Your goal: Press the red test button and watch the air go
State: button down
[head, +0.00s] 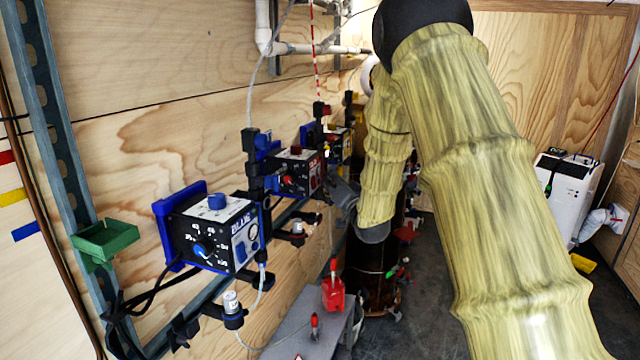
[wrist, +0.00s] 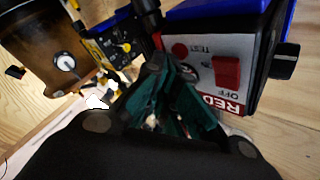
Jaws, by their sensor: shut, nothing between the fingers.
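The control box lettered RED (wrist: 262,62) fills the upper right of the wrist view. On its pale face are a round red button (wrist: 180,50) beside the word TEST and a red rocker switch (wrist: 227,72) beside OFF. My gripper (wrist: 165,68) is shut and empty, its tips just below the test button in the picture. Whether they touch it I cannot tell. In the head view the red-marked box (head: 298,172) is on the left wall rail, and my gripper (head: 345,195) is just right of it, partly hidden by my arm.
A box lettered BLUE (head: 215,228) is nearer on the same rail, and a yellow-marked box (head: 343,146) is farther along. A dark drum (head: 372,280) stands below my gripper. A white machine (head: 562,190) is at the right. My arm hides much of the middle; some floor is clear.

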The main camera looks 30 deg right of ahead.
jog(key=shift+w+a, duration=0.25)
dwell(0.8)
jog(key=shift+s+d, duration=0.5)
jog(key=shift+s, duration=0.05)
dwell(0.4)
jog(key=s+d, duration=0.3)
jog(key=s, duration=0.1)
jog(key=shift+d+p, duration=0.15)
jog(key=shift+p, duration=0.2)
dwell(0.8)
